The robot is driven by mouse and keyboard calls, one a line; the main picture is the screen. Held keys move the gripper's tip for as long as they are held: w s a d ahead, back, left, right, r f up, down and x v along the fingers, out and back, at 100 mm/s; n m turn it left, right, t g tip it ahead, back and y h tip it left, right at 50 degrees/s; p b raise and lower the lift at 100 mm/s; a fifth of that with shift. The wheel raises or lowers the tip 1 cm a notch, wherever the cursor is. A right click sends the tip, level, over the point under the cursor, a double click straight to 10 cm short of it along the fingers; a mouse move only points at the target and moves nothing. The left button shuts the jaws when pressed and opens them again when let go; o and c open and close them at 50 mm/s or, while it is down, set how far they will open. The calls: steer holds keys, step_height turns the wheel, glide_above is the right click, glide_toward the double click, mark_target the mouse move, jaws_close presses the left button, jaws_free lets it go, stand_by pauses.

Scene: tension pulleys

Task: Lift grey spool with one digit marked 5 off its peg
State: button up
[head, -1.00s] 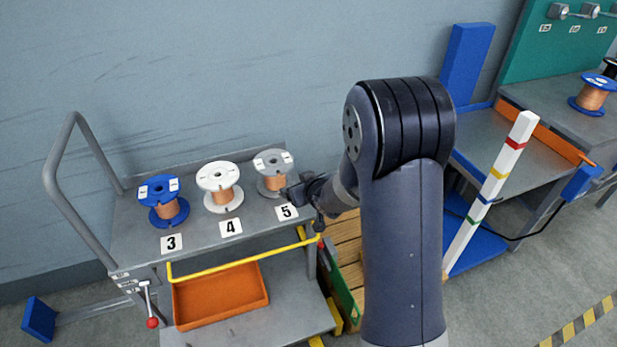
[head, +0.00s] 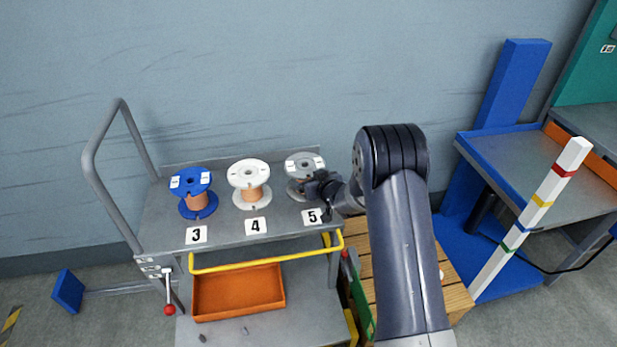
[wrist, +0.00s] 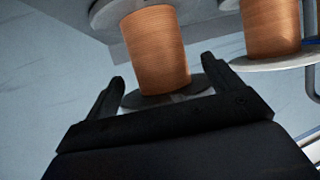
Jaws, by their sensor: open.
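The grey spool (head: 304,163) with copper winding stands on the cart's top shelf behind the label 5 (head: 312,216). My gripper (head: 318,186) is at its front right side and hides part of the winding. In the wrist view, my gripper (wrist: 163,80) is open, with a finger on either side of the grey spool's copper winding (wrist: 155,50). The fingers do not visibly close on it. The peg is hidden from view.
A white spool (head: 249,176) behind label 4 and a blue spool (head: 190,181) behind label 3 stand to the left. An orange tray (head: 238,293) lies on the lower shelf. A striped post (head: 540,205) and blue workbench are at right.

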mark_target(303, 164)
steer(key=shift+x, duration=1.2)
steer(key=shift+r, duration=0.1)
steer(key=c, duration=1.3)
steer(key=shift+r, duration=0.1)
steer(key=shift+c, duration=0.8)
steer(key=shift+r+p, duration=1.1)
steer(key=shift+r, duration=0.6)
steer(key=shift+b, duration=0.4)
steer(key=shift+r, duration=0.1)
steer(key=shift+r+p, duration=1.25)
steer(key=shift+r, duration=0.4)
